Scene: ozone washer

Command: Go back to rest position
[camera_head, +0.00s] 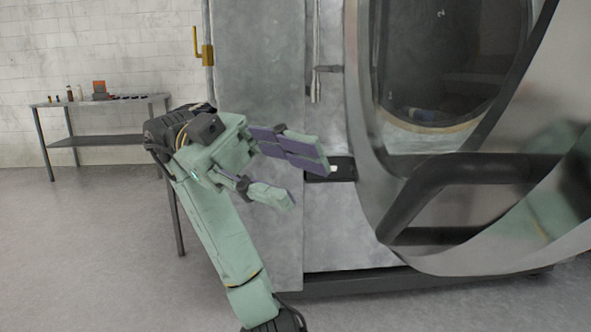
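My gripper (308,180) is at the end of my green arm, in the middle of the head view. Its two fingers, green with purple pads, are spread apart with nothing between them. It is in front of the metal front of the ozone washer (262,215). The upper finger overlaps a small black latch plate (342,170) in the picture; I cannot tell whether they touch. The washer's round glass door (450,60) is to the right of my gripper, with a thick dark handle (440,185) on it.
A metal side table (95,140) with small bottles and an orange-brown box (99,87) stands at the back left by a white brick wall. A brass fitting (207,54) is on the washer's left edge. The grey floor (80,250) at the left is clear.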

